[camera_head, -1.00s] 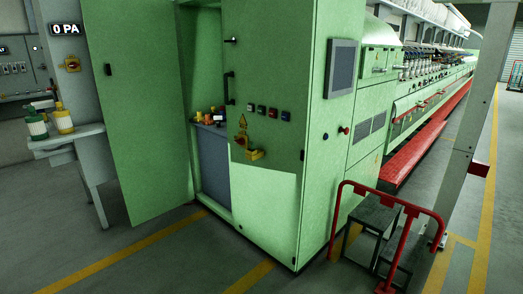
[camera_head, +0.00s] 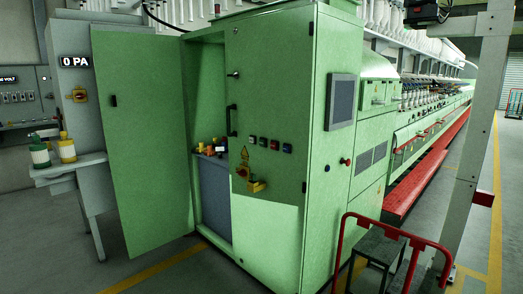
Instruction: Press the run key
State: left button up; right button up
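A large green machine cabinet (camera_head: 265,95) stands in the middle of the head view, with its left door (camera_head: 140,160) swung open. I cannot read labels, so I cannot tell which is the run key. On the right-hand face are a dark screen (camera_head: 342,101), a red knob (camera_head: 347,162) and a small dark blue button (camera_head: 326,164). A yellow-and-red switch (camera_head: 243,172) sits below the key row. Neither of my grippers is in view.
A red-railed step stool (camera_head: 376,247) stands at the front right, near a grey post (camera_head: 472,140). A side table (camera_head: 68,168) with bottles is at left. Open floor with yellow lines lies in front of the cabinet.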

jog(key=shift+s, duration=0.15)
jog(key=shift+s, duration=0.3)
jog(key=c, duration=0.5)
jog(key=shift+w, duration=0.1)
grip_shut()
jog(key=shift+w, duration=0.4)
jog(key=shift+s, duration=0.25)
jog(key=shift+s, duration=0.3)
